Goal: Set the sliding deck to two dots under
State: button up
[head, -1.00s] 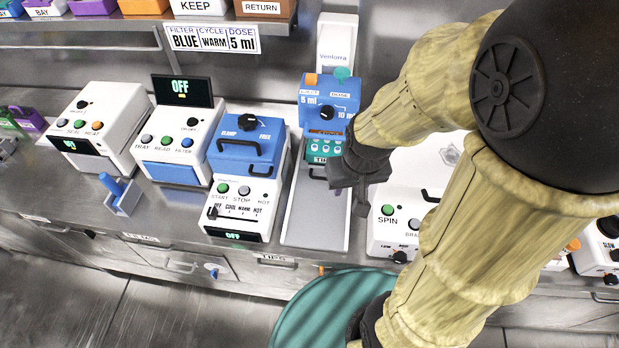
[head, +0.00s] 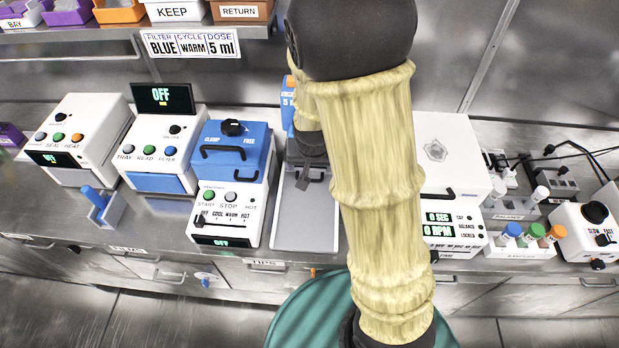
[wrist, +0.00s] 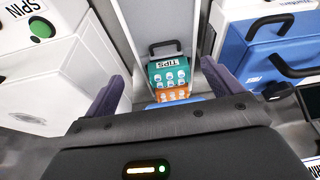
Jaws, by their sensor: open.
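The sliding deck's teal block (wrist: 168,74), labelled TIPS, carries rows of white dots, with an orange section (wrist: 173,96) on its near side in the wrist view. A dark handle (wrist: 166,46) stands at its far end. My gripper (wrist: 163,76) is open, its purple fingers on either side of the block in the picture; I cannot tell whether they touch it. In the head view my gripper (head: 305,178) is over the pale track (head: 308,225). My arm hides the deck and most of the blue dosing machine (head: 288,103) there.
The blue-lidded white machine (head: 232,170) stands close left of the track. The white spinner (head: 445,165) is on the right, with a tube rack (head: 525,250) beyond it. A sign (head: 192,44) above reads BLUE, WARM, 5 ml. A teal round top (head: 310,310) is in front.

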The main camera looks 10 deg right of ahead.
jog(key=w+f, duration=0.1)
jog(key=w, duration=0.1)
jog(key=shift+w+a+f+m+t+h, duration=0.15)
jog(key=shift+w+f+m+t+h, duration=0.15)
jog(key=shift+w+f, duration=0.1)
jog(key=shift+f, duration=0.1)
jog(key=p+x, duration=0.1)
jog(key=x, duration=1.6)
jog(key=shift+f+p, duration=0.2)
jog(key=shift+p, duration=0.15)
jog(key=shift+c, duration=0.2)
